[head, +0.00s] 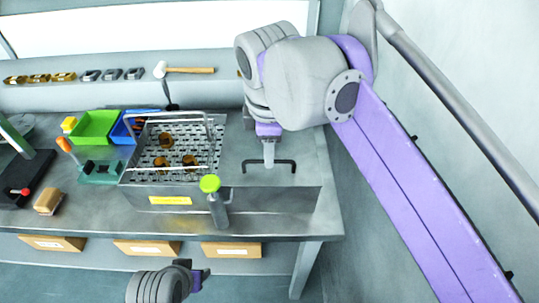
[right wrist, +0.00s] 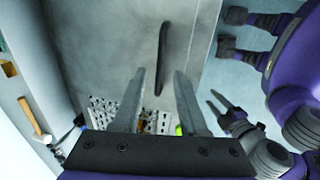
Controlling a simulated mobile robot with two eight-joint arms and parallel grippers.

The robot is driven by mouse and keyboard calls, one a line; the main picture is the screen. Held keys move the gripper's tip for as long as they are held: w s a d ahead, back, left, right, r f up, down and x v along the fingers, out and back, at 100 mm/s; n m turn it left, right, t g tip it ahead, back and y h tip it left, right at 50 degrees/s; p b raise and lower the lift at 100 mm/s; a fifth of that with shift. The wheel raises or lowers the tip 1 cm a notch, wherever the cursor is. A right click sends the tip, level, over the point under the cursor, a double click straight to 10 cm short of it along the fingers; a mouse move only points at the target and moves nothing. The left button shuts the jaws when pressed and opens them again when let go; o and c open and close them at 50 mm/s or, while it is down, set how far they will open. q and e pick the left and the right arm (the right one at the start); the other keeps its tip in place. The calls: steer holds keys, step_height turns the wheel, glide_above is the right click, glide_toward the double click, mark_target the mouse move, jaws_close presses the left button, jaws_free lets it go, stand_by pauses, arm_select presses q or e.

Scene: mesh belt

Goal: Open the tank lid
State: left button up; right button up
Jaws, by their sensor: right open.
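The tank's flat grey metal lid (head: 305,145) lies right of the mesh basket, seemingly shut. Its black bar handle (head: 283,165) stands near the lid's front edge. My right gripper (head: 268,162) points down above the handle in the head view and partly covers it. In the right wrist view the handle (right wrist: 163,57) lies ahead of the fingertips, roughly in line with the gap between them. My right gripper (right wrist: 157,82) is open and empty there. My left gripper (head: 195,277) is low in front of the bench; in the right wrist view (right wrist: 215,107) its fingers look apart.
The mesh basket (head: 205,135) holds several brown rings. A green-topped bottle (head: 217,205) stands before the tank. Green (head: 95,125) and blue bins sit at left. A white mallet (head: 188,70) lies on the back shelf. Cardboard boxes (head: 147,248) sit below the bench top.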

steer(key=shift+w+f, duration=0.25)
steer(key=shift+f, duration=1)
jaws_close()
stand_by(0.5)
